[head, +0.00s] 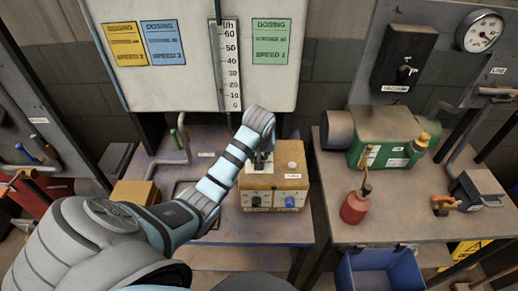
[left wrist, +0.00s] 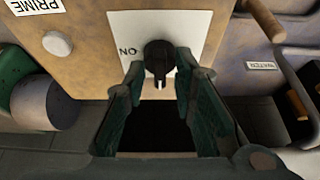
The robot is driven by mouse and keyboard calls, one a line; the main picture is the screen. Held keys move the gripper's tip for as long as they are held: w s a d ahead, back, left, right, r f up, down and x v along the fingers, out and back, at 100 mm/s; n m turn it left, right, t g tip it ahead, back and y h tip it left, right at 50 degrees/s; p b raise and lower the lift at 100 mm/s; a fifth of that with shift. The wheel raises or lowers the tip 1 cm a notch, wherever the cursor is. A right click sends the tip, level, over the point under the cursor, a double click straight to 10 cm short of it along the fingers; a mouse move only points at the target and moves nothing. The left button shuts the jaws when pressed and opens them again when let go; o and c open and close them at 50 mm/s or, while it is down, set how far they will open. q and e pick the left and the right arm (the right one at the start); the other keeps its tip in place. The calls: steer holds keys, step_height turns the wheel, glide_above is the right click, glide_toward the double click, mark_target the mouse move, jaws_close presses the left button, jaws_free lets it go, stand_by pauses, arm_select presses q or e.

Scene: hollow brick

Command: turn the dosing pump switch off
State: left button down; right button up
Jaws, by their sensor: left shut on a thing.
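The dosing pump (head: 273,184) is a yellow-brown box on the middle bench, with a black knob and a blue knob on its front. In the left wrist view its top (left wrist: 85,35) carries a white plate (left wrist: 195,30) with a black rotary switch (left wrist: 159,58). Letters reading "NO" are beside the switch, whose white mark points to the bottom of the picture. My left gripper (head: 261,165) is over the pump's top. In the left wrist view its dark green fingers (left wrist: 158,75) are shut on the switch, one on each side. My right gripper is not in view.
A white button (left wrist: 57,44) with a "PRIME" label is beside the switch. A board with dosing cards and a scale (head: 227,65) stands behind. On the right bench are a green pump (head: 385,137) and a red oil can (head: 355,206). A blue bin (head: 380,272) is below.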

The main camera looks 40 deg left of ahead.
arm_select(q)
steer(key=shift+f, duration=0.1)
stand_by(0.3)
steer(key=c, duration=1.6)
jaws_free()
steer(key=shift+w+a+f, duration=0.1)
steer(key=shift+w, duration=0.05)
steer(key=v, duration=0.7)
steer(key=shift+r, duration=0.2)
